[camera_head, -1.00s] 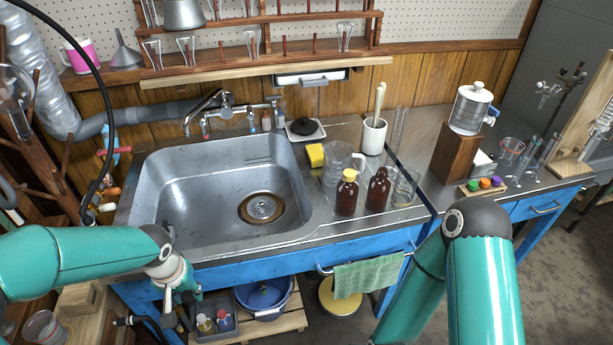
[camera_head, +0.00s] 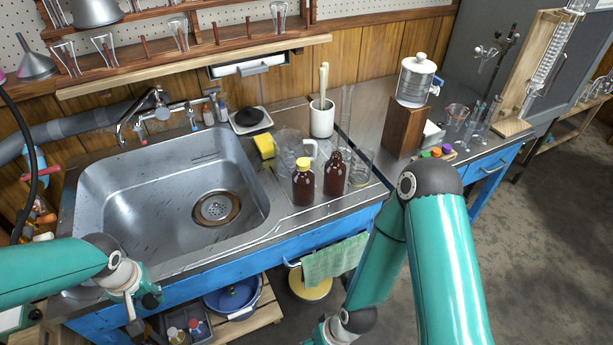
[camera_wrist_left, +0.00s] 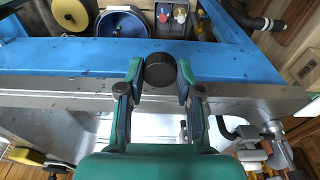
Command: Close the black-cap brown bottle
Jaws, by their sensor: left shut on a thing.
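Two brown bottles stand side by side at the sink's right edge in the head view. The right brown bottle (camera_head: 334,177) has an uncovered neck. My left gripper (camera_wrist_left: 160,82) is shut on a round black cap (camera_wrist_left: 160,69) in the left wrist view, the cap between its fingertips. In the head view the left gripper (camera_head: 146,300) is low at the left, in front of the sink's front edge and well away from the bottles. My right arm shows, but its gripper is out of frame.
The sink (camera_head: 165,190) lies left of the bottles. A glass beaker (camera_head: 290,147), a yellow sponge (camera_head: 264,146) and a glass cylinder (camera_head: 346,105) stand close around them. A green towel (camera_head: 334,260) hangs on the front rail. Open floor lies at the right.

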